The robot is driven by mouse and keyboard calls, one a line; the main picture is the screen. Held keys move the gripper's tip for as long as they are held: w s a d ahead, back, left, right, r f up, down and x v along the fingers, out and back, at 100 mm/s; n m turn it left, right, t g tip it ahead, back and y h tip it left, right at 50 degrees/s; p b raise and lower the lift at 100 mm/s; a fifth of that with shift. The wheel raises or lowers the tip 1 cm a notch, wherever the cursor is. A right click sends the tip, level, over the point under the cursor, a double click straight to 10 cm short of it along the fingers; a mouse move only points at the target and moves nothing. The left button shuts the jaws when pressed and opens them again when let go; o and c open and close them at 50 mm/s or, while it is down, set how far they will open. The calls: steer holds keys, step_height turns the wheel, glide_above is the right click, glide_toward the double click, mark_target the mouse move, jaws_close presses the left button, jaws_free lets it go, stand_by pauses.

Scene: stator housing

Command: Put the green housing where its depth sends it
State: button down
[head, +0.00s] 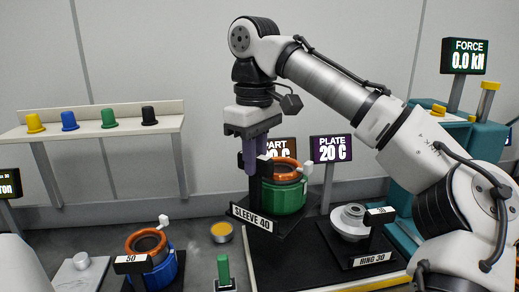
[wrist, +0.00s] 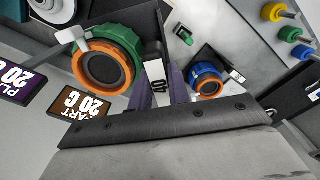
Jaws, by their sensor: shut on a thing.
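The green housing (head: 288,200) stands upright on a black stand labelled SLEEVE 40 (head: 255,218). An orange ring (head: 284,170) lines its top around a dark bore. In the wrist view the green housing (wrist: 134,42) is at upper left, its bore open to the camera. My gripper (head: 252,165) points down at the left front of the housing. Its purple fingers are shut on a small dark and white piece marked 40 (wrist: 157,84), beside the housing. I cannot tell whether this piece touches the housing or the stand.
A blue housing (head: 163,272) with a tag marked 50 stands at front left. A grey ring part (head: 350,222) sits on the RING 30 stand (head: 375,259) at right. A green peg (head: 223,270) stands in front. PART and PLATE displays (head: 331,149) stand behind. A shelf (head: 95,132) holds coloured caps.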

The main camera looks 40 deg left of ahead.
mark_target(255, 218)
step_height(255, 218, down, 14)
steer(key=shift+r, duration=0.1)
stand_by(0.5)
steer(key=c, duration=1.8)
jaws_free()
steer(key=shift+f, duration=0.25)
steer(key=o, duration=0.5)
steer(key=shift+r, duration=0.1)
step_height(255, 218, up, 12)
steer(key=shift+r, duration=0.1)
